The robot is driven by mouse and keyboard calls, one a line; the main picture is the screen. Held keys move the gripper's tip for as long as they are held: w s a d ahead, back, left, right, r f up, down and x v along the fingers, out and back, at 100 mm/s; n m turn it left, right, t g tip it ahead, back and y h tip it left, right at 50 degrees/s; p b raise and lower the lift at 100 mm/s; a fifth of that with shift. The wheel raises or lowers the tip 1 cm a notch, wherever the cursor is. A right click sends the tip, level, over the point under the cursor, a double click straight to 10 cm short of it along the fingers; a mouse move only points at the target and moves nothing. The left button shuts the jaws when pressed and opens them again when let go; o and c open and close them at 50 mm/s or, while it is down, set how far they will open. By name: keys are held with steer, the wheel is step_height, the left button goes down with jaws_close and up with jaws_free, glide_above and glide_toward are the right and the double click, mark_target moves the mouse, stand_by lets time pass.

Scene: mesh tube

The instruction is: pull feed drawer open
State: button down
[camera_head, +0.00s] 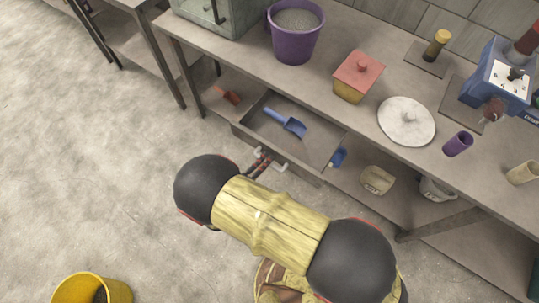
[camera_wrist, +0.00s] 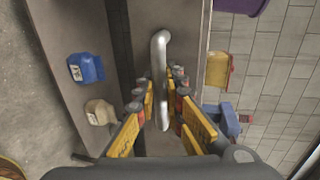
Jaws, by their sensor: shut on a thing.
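The drawer (camera_head: 320,152) under the worktop stands pulled out in the head view, with its open top showing. A blue scoop (camera_head: 287,122) lies inside it. The drawer's pale metal bar handle (camera_wrist: 160,45) runs between my gripper's fingers in the wrist view. My gripper (camera_wrist: 162,95) is shut on this handle, with yellow and dark fingers on either side of it. In the head view my gripper (camera_head: 262,164) is at the drawer front, partly hidden by my arm.
The worktop holds a purple bucket (camera_head: 296,42), a red-lidded yellow box (camera_head: 358,76), a round white lid (camera_head: 407,120) and a blue machine (camera_head: 495,75). A beige container (camera_head: 377,180) is on the lower shelf. A yellow bucket (camera_head: 92,289) stands at bottom left. Floor at left is clear.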

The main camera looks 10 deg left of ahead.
steer(key=c, duration=2.2)
jaws_free()
steer(key=shift+o, duration=0.2)
steer(key=v, duration=0.7)
steer(key=shift+s, duration=0.2)
steer(key=shift+a, duration=0.1)
